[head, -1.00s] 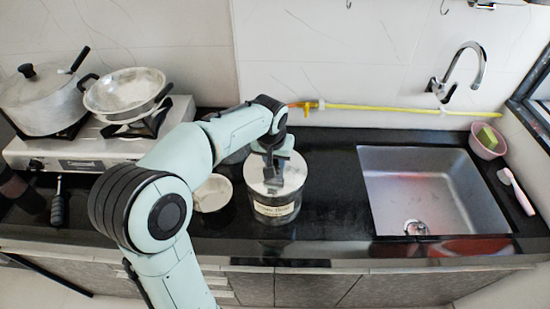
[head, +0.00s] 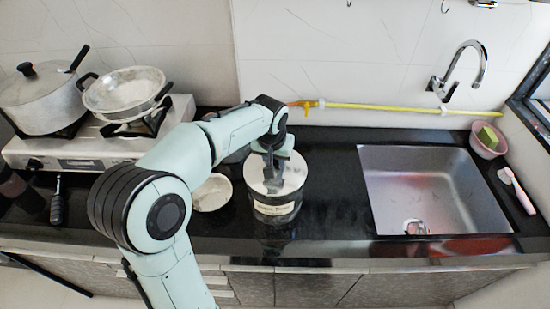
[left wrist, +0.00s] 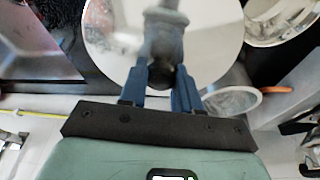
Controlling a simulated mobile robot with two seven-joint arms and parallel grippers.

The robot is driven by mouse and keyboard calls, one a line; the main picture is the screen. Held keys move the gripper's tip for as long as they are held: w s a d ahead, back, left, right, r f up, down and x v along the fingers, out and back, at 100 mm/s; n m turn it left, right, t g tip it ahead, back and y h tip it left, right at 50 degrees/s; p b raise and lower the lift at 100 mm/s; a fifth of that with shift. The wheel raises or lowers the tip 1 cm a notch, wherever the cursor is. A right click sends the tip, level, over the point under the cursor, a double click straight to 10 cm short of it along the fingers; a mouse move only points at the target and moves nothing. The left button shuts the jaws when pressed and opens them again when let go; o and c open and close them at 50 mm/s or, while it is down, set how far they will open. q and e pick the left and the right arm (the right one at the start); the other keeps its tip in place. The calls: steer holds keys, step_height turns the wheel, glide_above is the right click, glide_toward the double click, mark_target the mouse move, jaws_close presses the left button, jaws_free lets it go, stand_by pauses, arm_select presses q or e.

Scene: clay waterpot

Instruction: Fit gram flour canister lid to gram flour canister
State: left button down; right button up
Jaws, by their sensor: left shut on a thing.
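The gram flour canister (head: 277,210) stands upright on the black counter, a clear round jar with a label on its front. Its pale round lid (head: 292,178) lies at the top of the canister and looks about level; whether it is fully seated I cannot tell. My left gripper (head: 273,184) reaches down from above and is shut on the lid at its middle. In the left wrist view the lid (left wrist: 108,38) is a large shiny disc, and the blue fingers (left wrist: 162,70) close on its knob, which they partly hide. My right gripper is not in view.
A pale bowl (head: 212,193) stands just left of the canister. A stove with a lidded pot (head: 42,100) and a pan (head: 125,92) is at the left. The sink (head: 420,185) is at the right, with clear counter between.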

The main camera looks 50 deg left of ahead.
arm_select(q)
steer(key=c, duration=0.7)
jaws_free()
steer(key=p+v, duration=0.1)
steer(key=v, duration=1.2)
steer(key=shift+s+r, duration=0.1)
steer(key=shift+r, duration=0.15)
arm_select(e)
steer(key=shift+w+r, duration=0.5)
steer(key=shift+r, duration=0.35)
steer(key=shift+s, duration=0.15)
